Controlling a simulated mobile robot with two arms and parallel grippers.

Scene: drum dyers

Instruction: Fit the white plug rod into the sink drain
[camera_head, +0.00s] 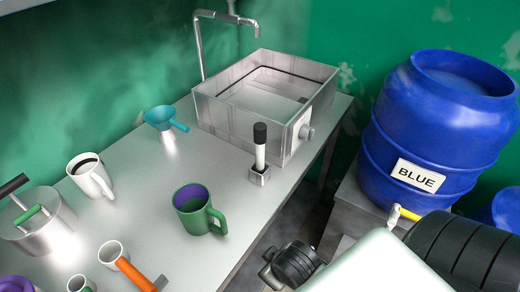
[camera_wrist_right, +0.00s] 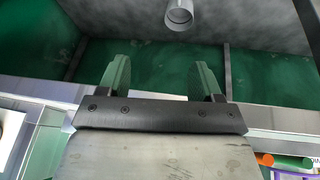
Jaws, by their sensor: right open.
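The white plug rod (camera_head: 260,156) has a black cap and stands upright in a small square metal holder (camera_head: 259,176) on the table, just in front of the sink. The metal sink (camera_head: 222,114) is an open box at the back right of the table. Its inner floor shows only in part, and I cannot make out the drain hole. My right gripper (camera_wrist_right: 158,78) shows in the right wrist view with its two green-padded fingers apart and nothing between them. Its fingertips cannot be made out in the head view. My left gripper is not in view.
A faucet (camera_head: 200,45) rises behind the sink. A blue barrel (camera_head: 420,130) stands right.

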